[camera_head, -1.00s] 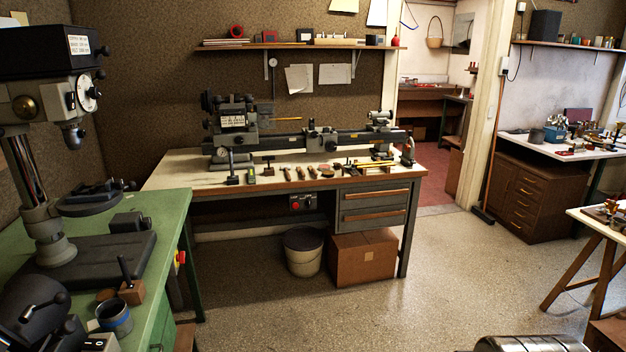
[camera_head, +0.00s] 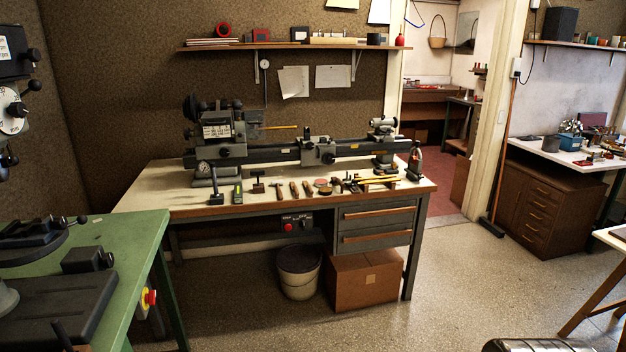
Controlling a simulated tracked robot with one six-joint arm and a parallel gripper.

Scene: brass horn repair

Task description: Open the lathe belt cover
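The lathe (camera_head: 317,149) stands along the back of a workbench with a pale top (camera_head: 150,190), against the brown wall. Its headstock (camera_head: 217,131) is at the left end, with a white label plate on its front. Dark rounded parts show at the far left of the headstock; I cannot tell which of them is the belt cover or whether it is open. My gripper is not in view. A metallic cylindrical shape (camera_head: 538,345) shows at the bottom edge, cut off by the frame; I cannot tell what it is.
A green bench (camera_head: 130,232) with a drill press stands at the left front. A bucket (camera_head: 299,272) and a cardboard box (camera_head: 365,280) sit under the lathe bench. Hand tools (camera_head: 295,190) lie along its front edge. The floor (camera_head: 455,290) before the bench and to its right is clear.

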